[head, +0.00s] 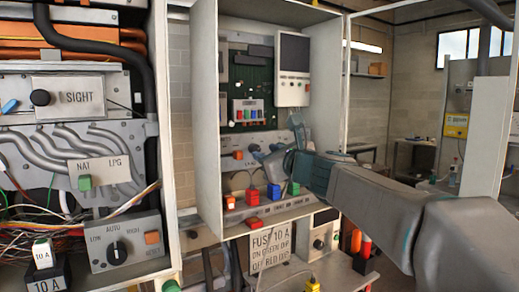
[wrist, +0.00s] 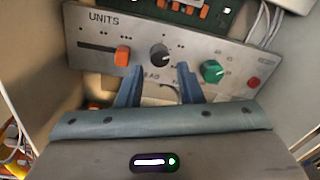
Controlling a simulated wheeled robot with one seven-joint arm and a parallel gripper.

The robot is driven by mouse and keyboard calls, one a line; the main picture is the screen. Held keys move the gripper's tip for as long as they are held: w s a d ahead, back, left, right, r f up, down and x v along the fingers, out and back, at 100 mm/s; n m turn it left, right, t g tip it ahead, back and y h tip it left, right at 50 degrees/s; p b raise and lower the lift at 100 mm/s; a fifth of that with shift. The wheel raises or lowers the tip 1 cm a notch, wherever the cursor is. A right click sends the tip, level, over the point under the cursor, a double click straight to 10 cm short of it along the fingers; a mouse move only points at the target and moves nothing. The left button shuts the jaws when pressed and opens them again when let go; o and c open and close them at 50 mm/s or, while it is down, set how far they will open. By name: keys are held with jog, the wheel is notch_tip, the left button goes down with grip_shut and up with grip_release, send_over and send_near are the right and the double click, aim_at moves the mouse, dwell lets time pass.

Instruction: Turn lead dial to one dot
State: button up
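The grey control panel (wrist: 222,52) marked UNITS fills the upper part of the wrist view. Its black round dial (wrist: 160,55) sits in the middle, above a label partly hidden by my fingers, of which "AD" shows. Small dot marks lie around the dial; its pointer direction is too small to tell. My gripper (wrist: 160,67) is open, with one blue finger below left of the dial and one below right. The dial shows between the fingertips, and contact is not visible. In the head view my gripper (head: 268,150) is at the panel (head: 233,140) inside the cabinet and hides the dial.
An orange slider knob (wrist: 122,57) is close left of the dial. A green dial (wrist: 212,71) and a red button (wrist: 254,83) are to the right. Cabinet side walls flank the panel. Coloured blocks (head: 273,192) stand on a shelf below my gripper.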

aim_at(256, 149)
jog(key=shift+p+x, duration=0.3)
jog(key=shift+x, duration=1.9)
jog(key=shift+s, duration=0.1)
jog(key=shift+a, duration=0.1)
jog(key=c, duration=0.7)
jog(key=shift+f+b, duration=0.1)
jog(key=shift+b, duration=0.25)
jog(key=shift+f+n+y+b, duration=0.1)
jog(key=shift+n+y+b, duration=0.1)
jog(key=shift+n+b, duration=2.65)
jog(key=shift+f+n+y+b, duration=0.1)
jog(key=shift+n+y+b, duration=0.1)
jog(key=shift+n+b, duration=2.65)
jog(key=shift+n+p, duration=0.35)
jog(key=shift+n, duration=0.15)
